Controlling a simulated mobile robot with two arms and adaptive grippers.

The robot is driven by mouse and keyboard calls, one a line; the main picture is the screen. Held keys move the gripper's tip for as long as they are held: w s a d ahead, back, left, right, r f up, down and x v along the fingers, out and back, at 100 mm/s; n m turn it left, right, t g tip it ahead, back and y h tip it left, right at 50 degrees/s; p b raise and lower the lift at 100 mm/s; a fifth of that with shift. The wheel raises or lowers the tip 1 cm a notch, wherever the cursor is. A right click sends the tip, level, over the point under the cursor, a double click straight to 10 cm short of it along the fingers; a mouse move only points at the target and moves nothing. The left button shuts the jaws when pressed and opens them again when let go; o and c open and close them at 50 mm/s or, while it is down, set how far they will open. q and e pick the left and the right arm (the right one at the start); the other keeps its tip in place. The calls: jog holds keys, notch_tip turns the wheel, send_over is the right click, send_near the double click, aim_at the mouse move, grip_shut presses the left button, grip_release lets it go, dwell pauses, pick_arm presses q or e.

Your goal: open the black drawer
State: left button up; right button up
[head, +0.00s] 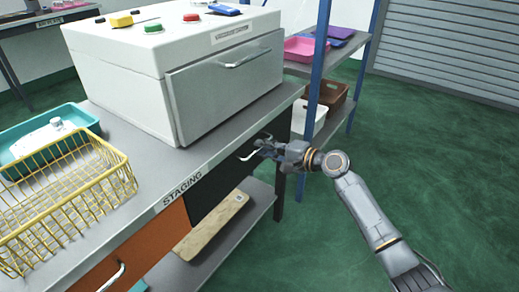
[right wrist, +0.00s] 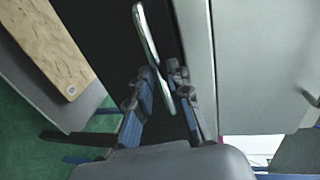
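The black drawer (head: 215,203) is set under the edge of the grey table marked STAGING. Its front looks flush with the table, and its dark face also fills part of the right wrist view (right wrist: 105,25). A silver bar handle (right wrist: 146,35) is on the drawer front. My right gripper (head: 264,148) is at this handle in the head view. In the right wrist view my right gripper (right wrist: 166,88) is open, with one end of the handle between its fingers. A gap shows beside the handle. My left gripper is in neither view.
An orange drawer (head: 133,252) is left of the black one. A wooden board (head: 212,228) lies on the lower shelf. A white machine (head: 150,75), a yellow wire basket (head: 70,225) and a teal tray (head: 88,117) stand on the table. Green floor (head: 430,170) at right is clear.

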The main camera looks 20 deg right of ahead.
jog(key=shift+x, duration=1.05)
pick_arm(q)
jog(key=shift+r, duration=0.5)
pick_arm(e)
grip_shut()
jog(key=shift+d, duration=0.1)
